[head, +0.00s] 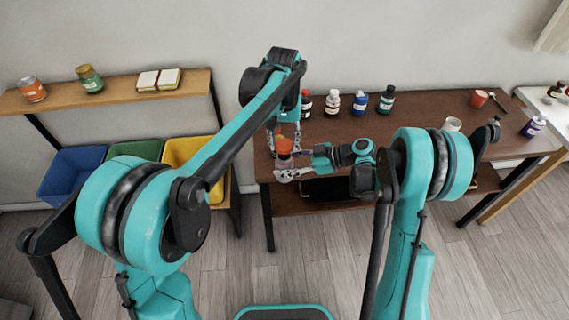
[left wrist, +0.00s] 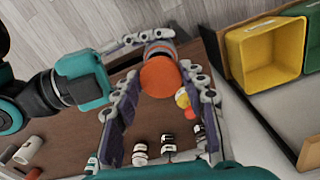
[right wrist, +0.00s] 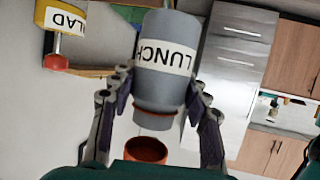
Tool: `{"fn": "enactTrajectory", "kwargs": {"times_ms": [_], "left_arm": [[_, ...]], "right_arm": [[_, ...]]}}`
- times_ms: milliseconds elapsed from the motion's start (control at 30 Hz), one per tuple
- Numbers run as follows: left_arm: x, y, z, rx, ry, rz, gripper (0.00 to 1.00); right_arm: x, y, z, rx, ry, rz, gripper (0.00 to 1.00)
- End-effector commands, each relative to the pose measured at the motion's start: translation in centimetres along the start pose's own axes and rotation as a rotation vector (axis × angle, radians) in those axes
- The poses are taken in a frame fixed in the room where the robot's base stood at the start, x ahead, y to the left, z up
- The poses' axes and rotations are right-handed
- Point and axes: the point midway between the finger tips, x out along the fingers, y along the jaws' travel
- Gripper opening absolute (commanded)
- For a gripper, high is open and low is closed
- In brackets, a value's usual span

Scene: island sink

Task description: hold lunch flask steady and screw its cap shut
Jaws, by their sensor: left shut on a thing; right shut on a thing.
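The lunch flask (right wrist: 166,65) is a grey bottle with a white LUNCH label, shown upside down in the right wrist view. My right gripper (head: 290,174) is shut around it over the dark table, with one finger on each side. The orange cap (left wrist: 160,77) lies between the fingers of my left gripper (head: 284,137), which is shut on it from above. In the right wrist view the cap (right wrist: 147,150) shows its hollow side towards the flask's neck, with a gap between them. The cap hides part of the flask in the left wrist view.
Several bottles, including a blue one (head: 360,102), stand along the table's back. A red cup (head: 479,98) and white cup (head: 452,124) stand at the right. A yellow bin (head: 190,152) is to the left. A yellow-and-red salad container (right wrist: 60,30) shows nearby.

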Motion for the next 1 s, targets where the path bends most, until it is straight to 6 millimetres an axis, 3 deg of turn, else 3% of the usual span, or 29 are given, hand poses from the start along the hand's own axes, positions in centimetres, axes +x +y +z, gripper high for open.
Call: {"fn": "enactTrajectory", "kwargs": {"times_ms": [233,1000], "left_arm": [[1.32,0.0,-0.01,0.0,0.0,0.0,0.31],[1.41,0.03,0.04,0.0,0.0,0.0,0.31]], "right_arm": [[0.0,0.0,-0.02,0.0,0.0,0.0,0.0],[0.0,0.0,-0.02,0.0,0.0,0.0,0.0]]}}
